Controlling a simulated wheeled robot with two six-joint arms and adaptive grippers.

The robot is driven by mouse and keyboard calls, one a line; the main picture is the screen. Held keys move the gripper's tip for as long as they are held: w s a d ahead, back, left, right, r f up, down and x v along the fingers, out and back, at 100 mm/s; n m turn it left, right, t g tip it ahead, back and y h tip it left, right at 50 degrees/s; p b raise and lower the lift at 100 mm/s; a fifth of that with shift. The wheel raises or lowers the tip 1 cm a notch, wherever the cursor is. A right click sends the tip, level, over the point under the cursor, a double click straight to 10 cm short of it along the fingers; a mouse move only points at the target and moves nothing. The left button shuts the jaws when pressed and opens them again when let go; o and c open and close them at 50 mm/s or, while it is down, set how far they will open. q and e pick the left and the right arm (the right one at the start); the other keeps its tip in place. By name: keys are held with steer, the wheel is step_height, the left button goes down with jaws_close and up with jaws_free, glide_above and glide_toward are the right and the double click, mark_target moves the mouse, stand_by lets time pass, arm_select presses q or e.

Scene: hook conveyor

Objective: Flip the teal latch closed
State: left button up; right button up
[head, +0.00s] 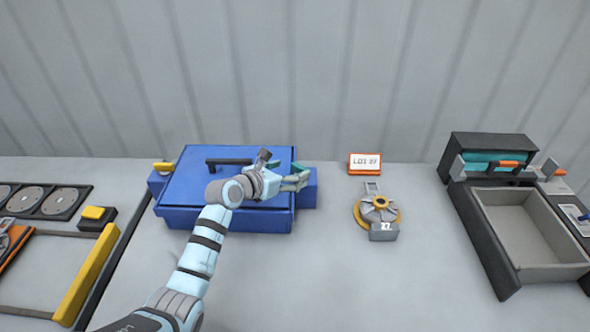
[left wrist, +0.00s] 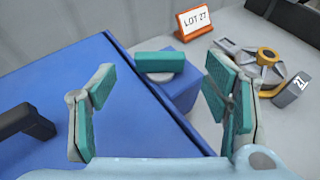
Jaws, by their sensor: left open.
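The teal latch (left wrist: 158,62) is a short teal bar on a round grey pivot. It sits on top of the blue side block (left wrist: 180,88) at the right side of the blue case (head: 183,217). In the left wrist view the bar lies crosswise, beyond and between my fingers. My left gripper (left wrist: 162,80) is open and empty, with teal pads, above the case's right edge. In the head view my left gripper (head: 290,174) partly covers the latch area, so the latch is hard to tell from the pads there. The case lid (head: 190,180) looks down. My right gripper is out of view.
A yellow latch (head: 163,167) is at the case's left side. A black handle (head: 229,162) stands on the lid. To the right are an orange LOT 27 sign (head: 365,163), a grey and yellow round part (head: 379,209) and a grey tray (head: 535,265). The front middle table is clear.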

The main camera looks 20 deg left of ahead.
mark_target(299, 168)
arm_select(q)
steer(key=b+x, duration=0.1)
steer(key=x, duration=0.2)
steer(key=shift+w+d+f, duration=0.1)
steer(key=shift+w+f, duration=0.1)
steer(key=shift+w+d, duration=0.2)
steer(key=shift+w, duration=0.3)
steer(key=shift+c, duration=0.6)
steer(key=c, duration=1)
steer(key=n+y+p, duration=0.1)
steer(key=p, duration=0.3)
steer(key=n+y+p, duration=0.1)
steer(key=y+p, duration=0.1)
steer(key=p, duration=0.2)
steer(key=shift+s+d+r+t, duration=0.15)
steer(key=shift+r+t, duration=0.15)
steer(key=shift+t, duration=0.1)
steer(key=shift+c, duration=0.2)
steer(key=shift+f+n+p, duration=0.15)
steer(key=shift+n+p, duration=0.2)
steer(key=shift+n, duration=0.05)
steer(key=shift+f, duration=0.2)
steer(key=o, duration=1.2)
steer(key=shift+c, duration=0.2)
